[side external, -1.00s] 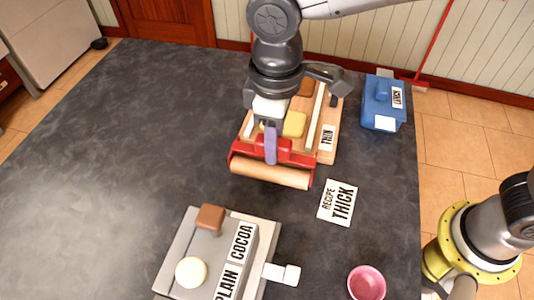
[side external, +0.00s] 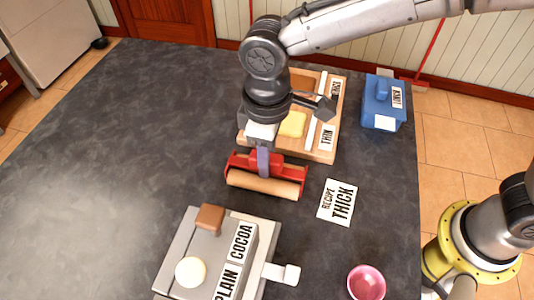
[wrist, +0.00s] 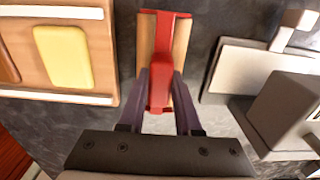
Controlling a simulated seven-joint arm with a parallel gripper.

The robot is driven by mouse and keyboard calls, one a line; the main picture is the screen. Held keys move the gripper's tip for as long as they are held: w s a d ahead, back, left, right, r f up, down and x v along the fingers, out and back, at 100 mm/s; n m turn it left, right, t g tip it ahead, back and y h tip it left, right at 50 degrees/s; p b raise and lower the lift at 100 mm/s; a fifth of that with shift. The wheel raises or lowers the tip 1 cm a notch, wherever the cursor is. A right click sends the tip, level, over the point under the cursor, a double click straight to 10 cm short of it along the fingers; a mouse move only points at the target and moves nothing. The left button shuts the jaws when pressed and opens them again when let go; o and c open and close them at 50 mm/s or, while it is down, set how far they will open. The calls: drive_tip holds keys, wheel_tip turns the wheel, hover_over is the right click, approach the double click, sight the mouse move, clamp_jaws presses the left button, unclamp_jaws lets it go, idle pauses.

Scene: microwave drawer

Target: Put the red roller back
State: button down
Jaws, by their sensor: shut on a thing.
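The red roller (side external: 290,172) has a red frame and handle and a pale wooden cylinder. It is in front of the wooden board (side external: 328,155), and in the wrist view its red handle (wrist: 160,75) is between my purple fingers. My gripper (side external: 264,168) is shut on that handle. Whether the cylinder touches the counter, I cannot tell. The board has raised rails, a THIN label and a second label partly hidden by my arm. A yellow slab (side external: 292,124) and a brown piece (side external: 300,82) lie on it.
A grey machine labelled PLAIN and COCOA (side external: 190,245) stands in front. A blue lidded box (side external: 383,105) is at back right, a pink cup (side external: 366,283) at front right. The counter's left side is clear.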

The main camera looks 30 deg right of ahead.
drive_tip(key=shift+s+f, duration=0.1)
drive_tip(key=shift+f, duration=0.45)
drive_tip(key=c, duration=0.9)
unclamp_jaws()
drive_tip(key=shift+f, duration=0.15)
drive_tip(key=o, duration=0.3)
drive_tip(key=shift+r, duration=0.2)
wheel_tip(320, 180, up, 13)
drive_tip(key=shift+r, duration=0.2)
